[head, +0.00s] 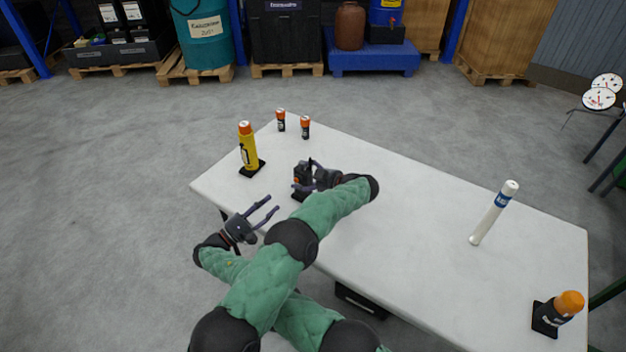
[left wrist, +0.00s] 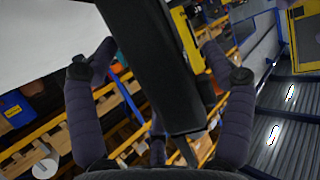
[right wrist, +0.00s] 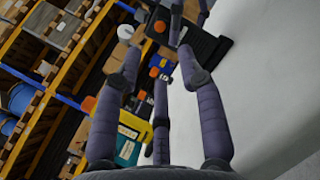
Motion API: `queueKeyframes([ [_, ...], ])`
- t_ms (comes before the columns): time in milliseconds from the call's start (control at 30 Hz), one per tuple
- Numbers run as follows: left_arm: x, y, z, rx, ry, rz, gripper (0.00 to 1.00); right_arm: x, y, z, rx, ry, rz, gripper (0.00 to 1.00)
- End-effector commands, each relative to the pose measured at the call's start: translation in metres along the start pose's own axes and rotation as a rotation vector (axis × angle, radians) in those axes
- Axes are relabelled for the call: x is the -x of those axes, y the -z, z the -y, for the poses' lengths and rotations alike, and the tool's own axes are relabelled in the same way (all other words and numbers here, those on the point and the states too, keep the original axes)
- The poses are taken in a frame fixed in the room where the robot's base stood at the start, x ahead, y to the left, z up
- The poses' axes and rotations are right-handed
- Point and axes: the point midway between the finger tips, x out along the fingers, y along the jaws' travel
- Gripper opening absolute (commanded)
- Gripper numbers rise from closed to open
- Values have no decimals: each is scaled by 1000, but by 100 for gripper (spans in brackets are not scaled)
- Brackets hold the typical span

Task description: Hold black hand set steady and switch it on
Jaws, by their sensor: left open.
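The black hand set (head: 301,170) stands upright on a black base near the left end of the white table (head: 400,225). In the left wrist view the hand set's black body (left wrist: 155,65) fills the space between the fingers; contact is unclear. My right gripper (head: 272,205) is open and empty, off the table's near left edge, pointing toward the hand set.
A yellow bottle (head: 248,148) with an orange cap stands left of the hand set. Two small orange-capped cans (head: 281,121) (head: 305,127) stand behind. A white tube (head: 492,215) and an orange-topped black item (head: 558,313) are at the right. The table's middle is clear.

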Motion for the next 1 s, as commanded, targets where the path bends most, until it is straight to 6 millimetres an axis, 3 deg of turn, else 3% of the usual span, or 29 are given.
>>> queueKeyframes([
  [333, -4, 0, 0, 0, 0, 0, 82, 0, 0, 0, 0, 0, 0, 39],
  [367, -4, 0, 0, 0, 0, 0, 76, 0, 0, 0, 0, 0, 0, 39],
  [633, -4, 0, 0, 0, 0, 1, 1, 0, 0, 0, 0, 0, 0, 39],
  [767, -4, 0, 0, 0, 0, 1, 1, 0, 0, 0, 0, 0, 0, 2],
  [1000, -4, 0, 0, 0, 0, 1, 1, 0, 0, 0, 0, 0, 0, 0],
])
